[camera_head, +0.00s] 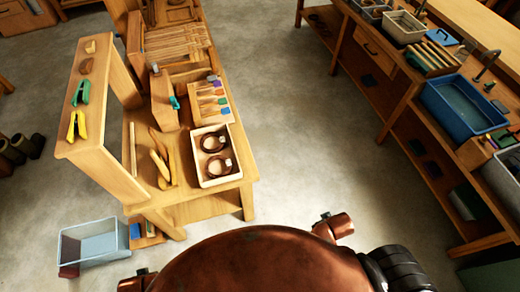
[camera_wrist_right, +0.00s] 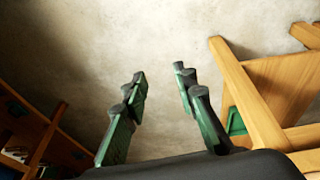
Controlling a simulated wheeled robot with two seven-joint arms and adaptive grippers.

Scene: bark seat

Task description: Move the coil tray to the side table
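The coil tray (camera_head: 233,178) is a shallow cream tray with two dark brown coils in it, one behind the other, each with a small pale tag. It sits at the near right corner of the wooden bench (camera_head: 205,197) left of centre in the head view. I cannot tell which surface is the side table. My right gripper (camera_wrist_right: 160,72) shows in the right wrist view with its two green and black fingers apart. It is empty, with bare floor behind it. My left gripper is not seen in either view.
A long workbench (camera_head: 400,110) with a blue basin (camera_head: 432,103) and several trays runs along the right. Tools and a tool tray (camera_head: 218,119) crowd the left bench beside the coil tray. A grey bin (camera_head: 92,242) stands on the floor. Bare floor (camera_head: 300,130) lies between the benches.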

